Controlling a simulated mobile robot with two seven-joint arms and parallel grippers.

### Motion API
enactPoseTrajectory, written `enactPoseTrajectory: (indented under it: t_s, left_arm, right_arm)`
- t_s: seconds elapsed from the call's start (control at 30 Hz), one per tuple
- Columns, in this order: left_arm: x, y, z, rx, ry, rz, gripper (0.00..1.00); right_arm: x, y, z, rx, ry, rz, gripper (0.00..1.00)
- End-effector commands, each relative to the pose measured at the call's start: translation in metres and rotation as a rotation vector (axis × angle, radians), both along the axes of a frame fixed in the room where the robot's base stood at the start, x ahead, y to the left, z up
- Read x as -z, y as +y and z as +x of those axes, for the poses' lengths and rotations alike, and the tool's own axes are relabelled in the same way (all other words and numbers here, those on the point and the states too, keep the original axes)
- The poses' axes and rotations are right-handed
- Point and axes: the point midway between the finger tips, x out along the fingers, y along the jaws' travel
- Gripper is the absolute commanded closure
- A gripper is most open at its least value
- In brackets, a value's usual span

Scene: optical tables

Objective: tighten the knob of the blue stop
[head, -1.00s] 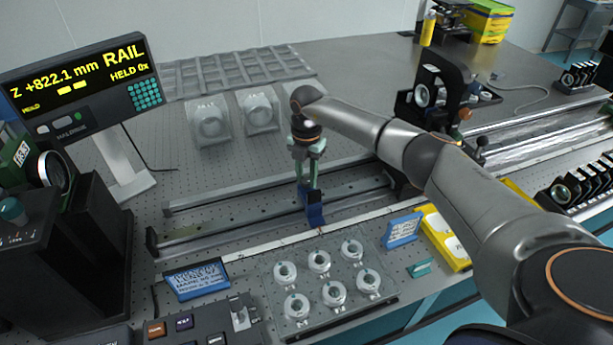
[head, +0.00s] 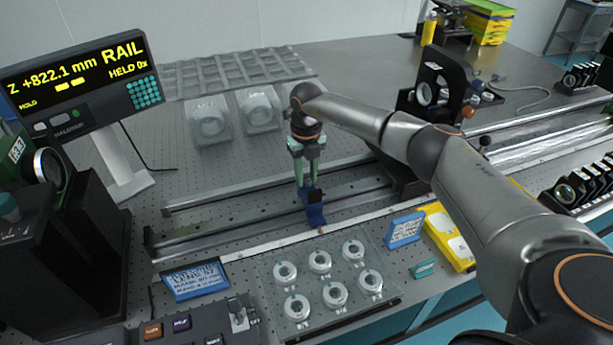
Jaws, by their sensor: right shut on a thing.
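The blue stop (head: 315,213) sits on the near rail of the optical rail (head: 250,219), around the middle of the picture. My right gripper (head: 307,184) reaches down from above, with its greenish fingers shut at the top of the blue stop. The knob is hidden between or behind the fingertips, so I cannot make it out on its own. My left gripper is not in view.
A display (head: 80,85) reads "Z +822.1 mm RAIL, HELD 0x". A clear tray (head: 268,275) with several round optics lies in front of the rail. Blue signs (head: 195,281) flank it. A dark lens mount (head: 437,88) stands behind right.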

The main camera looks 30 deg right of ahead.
Motion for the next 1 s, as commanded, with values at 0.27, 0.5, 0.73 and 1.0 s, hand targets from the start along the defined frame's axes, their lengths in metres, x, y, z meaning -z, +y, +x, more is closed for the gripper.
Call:
enactPoseTrajectory:
  t_s: [0.27, 0.5, 0.73, 1.0]
  left_arm:
    - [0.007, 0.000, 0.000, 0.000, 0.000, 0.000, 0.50]
    - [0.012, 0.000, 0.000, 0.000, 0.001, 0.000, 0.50]
    - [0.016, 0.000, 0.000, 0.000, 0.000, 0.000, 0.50]
    - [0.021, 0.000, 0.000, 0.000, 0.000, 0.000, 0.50]
  right_arm:
    - [0.000, 0.000, 0.001, -0.261, -0.003, 0.000, 1.00]
    - [0.000, 0.000, 0.001, -0.489, -0.003, -0.001, 1.00]
    - [0.000, 0.001, 0.000, -0.708, -0.002, 0.000, 1.00]
    - [0.000, 0.001, 0.000, -0.956, -0.003, -0.002, 1.00]
